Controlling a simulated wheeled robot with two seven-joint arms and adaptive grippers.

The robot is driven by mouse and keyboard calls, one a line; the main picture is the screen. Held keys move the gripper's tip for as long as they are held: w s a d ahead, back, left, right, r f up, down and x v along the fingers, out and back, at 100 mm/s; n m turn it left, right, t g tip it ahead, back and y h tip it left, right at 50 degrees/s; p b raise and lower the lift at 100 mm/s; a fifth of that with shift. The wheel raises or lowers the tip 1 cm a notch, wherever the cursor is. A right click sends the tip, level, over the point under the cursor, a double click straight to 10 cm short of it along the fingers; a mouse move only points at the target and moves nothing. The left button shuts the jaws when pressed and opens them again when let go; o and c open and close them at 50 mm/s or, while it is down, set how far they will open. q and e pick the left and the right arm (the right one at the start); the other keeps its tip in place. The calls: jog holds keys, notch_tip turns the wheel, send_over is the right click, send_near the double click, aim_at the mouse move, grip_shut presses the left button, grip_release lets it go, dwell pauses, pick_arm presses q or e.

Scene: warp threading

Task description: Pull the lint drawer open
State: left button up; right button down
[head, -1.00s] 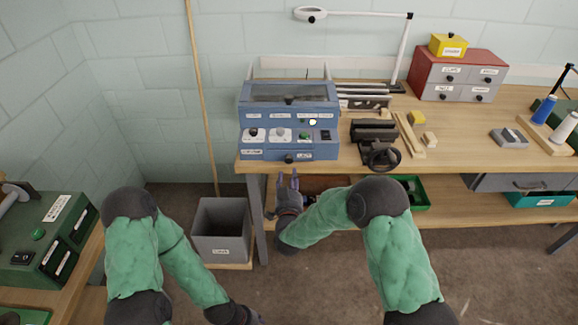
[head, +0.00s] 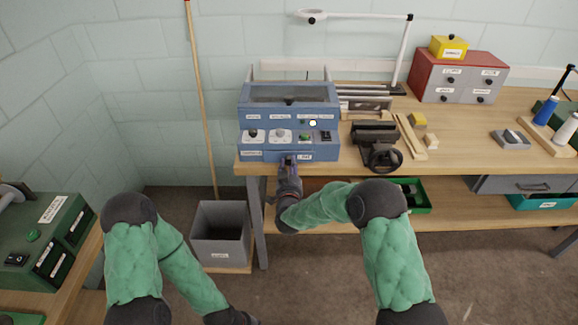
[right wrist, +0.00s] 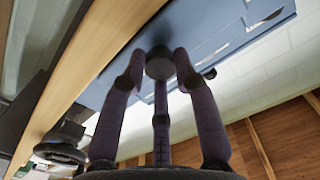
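The blue machine (head: 262,107) stands at the left end of the workbench. The lint drawer (head: 325,155) is the lower right front panel of it, with a white label. It looks flush with the machine front. Its dark round knob (right wrist: 159,63) shows in the right wrist view.
A second drawer front (head: 252,154) sits left of the lint drawer. A dark vise (head: 376,141) stands right of the machine. A grey bin (head: 221,236) is below the bench's left end. A green tray (head: 416,197) lies on the lower shelf. Room in front of the bench is clear.

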jog(key=s, duration=1.4)
jog(key=shift+r, duration=0.2)
jog(key=c, duration=1.2)
grip_release()
jog(key=shift+s, duration=0.1)
jog(key=shift+s+f, duration=0.1)
jog(key=s, duration=1.1)
jog(key=shift+s, duration=0.4)
